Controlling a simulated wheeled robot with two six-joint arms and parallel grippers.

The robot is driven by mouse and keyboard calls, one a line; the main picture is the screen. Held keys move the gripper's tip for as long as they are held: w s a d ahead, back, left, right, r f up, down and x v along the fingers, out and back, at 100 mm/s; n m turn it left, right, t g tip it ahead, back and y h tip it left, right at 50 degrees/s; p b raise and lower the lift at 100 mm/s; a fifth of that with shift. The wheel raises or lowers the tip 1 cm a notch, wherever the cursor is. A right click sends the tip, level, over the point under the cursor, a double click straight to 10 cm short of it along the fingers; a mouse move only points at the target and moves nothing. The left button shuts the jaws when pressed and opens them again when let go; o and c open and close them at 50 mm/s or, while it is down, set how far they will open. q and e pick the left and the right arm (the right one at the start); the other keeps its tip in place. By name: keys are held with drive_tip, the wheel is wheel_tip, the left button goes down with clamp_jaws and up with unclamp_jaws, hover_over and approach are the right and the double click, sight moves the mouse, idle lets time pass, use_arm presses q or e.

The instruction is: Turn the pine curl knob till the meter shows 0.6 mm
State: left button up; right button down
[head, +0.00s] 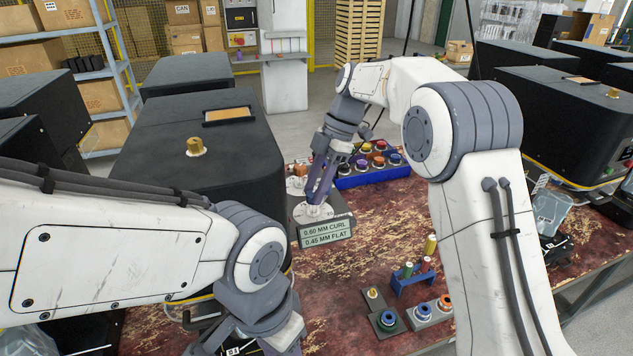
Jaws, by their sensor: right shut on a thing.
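My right gripper (318,196) points down and is shut on a knob at the near corner of the dark machine, in the head view. The fingers hide most of this knob, so I cannot tell its colour; a pale round dial (312,214) shows beneath it. The meter (325,234) just in front reads 0.60 MM CURL on top and 0.45 MM FLAT below. My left gripper (255,345) is low at the bottom edge, away from the knob, with its fingertips out of sight.
A blue tray (372,181) of coloured round parts stands behind my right gripper. A blue rack (411,284) and two small blocks with ringed parts (388,319) lie nearer on the worn red bench (350,290). Black machine housings (190,130) stand at left.

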drive_tip(key=shift+w+n, duration=0.1)
drive_tip(key=shift+n, duration=0.2)
drive_tip(key=c, duration=0.5)
unclamp_jaws()
drive_tip(key=shift+r, duration=0.1)
drive_tip(key=shift+w+d+r, duration=0.1)
drive_tip(key=shift+r, duration=0.15)
drive_tip(key=v, duration=0.9)
drive_tip(key=shift+r+p, duration=0.4)
